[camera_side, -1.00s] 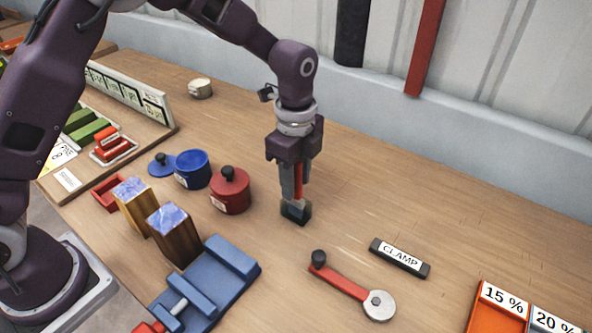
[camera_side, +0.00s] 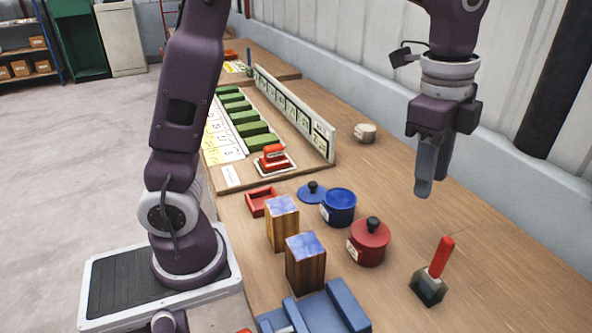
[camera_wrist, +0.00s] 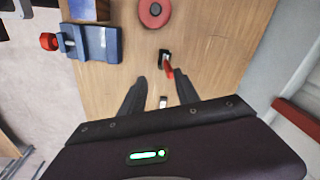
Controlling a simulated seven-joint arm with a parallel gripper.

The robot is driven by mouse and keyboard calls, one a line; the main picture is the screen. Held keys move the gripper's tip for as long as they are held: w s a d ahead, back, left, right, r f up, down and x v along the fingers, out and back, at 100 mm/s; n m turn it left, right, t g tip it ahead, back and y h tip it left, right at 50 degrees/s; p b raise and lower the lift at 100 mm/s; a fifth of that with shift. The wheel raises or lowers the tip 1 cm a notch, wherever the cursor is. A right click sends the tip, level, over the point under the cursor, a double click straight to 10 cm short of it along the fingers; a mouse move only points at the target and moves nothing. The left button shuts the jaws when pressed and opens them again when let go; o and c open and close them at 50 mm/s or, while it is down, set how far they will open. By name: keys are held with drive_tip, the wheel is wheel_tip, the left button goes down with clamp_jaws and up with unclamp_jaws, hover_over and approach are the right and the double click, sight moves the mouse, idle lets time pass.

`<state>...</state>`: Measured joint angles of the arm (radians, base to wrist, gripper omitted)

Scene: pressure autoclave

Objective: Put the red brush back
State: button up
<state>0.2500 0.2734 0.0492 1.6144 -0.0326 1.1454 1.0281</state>
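The red brush (camera_side: 442,257) stands nearly upright on the wooden bench to the right of the red pot, its red handle up and its dark block-shaped foot on the bench. I cannot tell whether that foot is the brush head or a holder. In the wrist view the brush (camera_wrist: 168,70) shows just beyond my fingertips. My gripper (camera_side: 432,186) is above the brush, clear of it, pointing down. In the wrist view my gripper (camera_wrist: 160,78) has its fingers apart with nothing between them.
The red pot (camera_side: 369,245), blue pot (camera_side: 338,210) and blue lid (camera_side: 312,192) stand left of the brush. Two wooden blocks (camera_side: 304,265), a blue fixture (camera_side: 318,312) and a small red tray (camera_side: 262,203) are nearer my base. Bench right of the brush is clear.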

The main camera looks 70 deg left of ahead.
drive_tip(key=s+a+r+n+t, duration=0.1)
drive_tip(key=s+a+r+n, duration=0.15)
drive_tip(key=s, duration=0.25)
drive_tip(key=s+a+r+n+t, duration=0.1)
drive_tip(key=s+a+r+n, duration=0.1)
drive_tip(key=s+a+n, duration=0.3)
drive_tip(key=s+f+n+t, duration=0.2)
drive_tip(key=s+f+n, duration=0.2)
drive_tip(key=s, duration=0.7)
drive_tip(key=shift+s+a+n, duration=0.35)
drive_tip(key=shift+a+n, duration=0.1)
drive_tip(key=shift+n, duration=0.8)
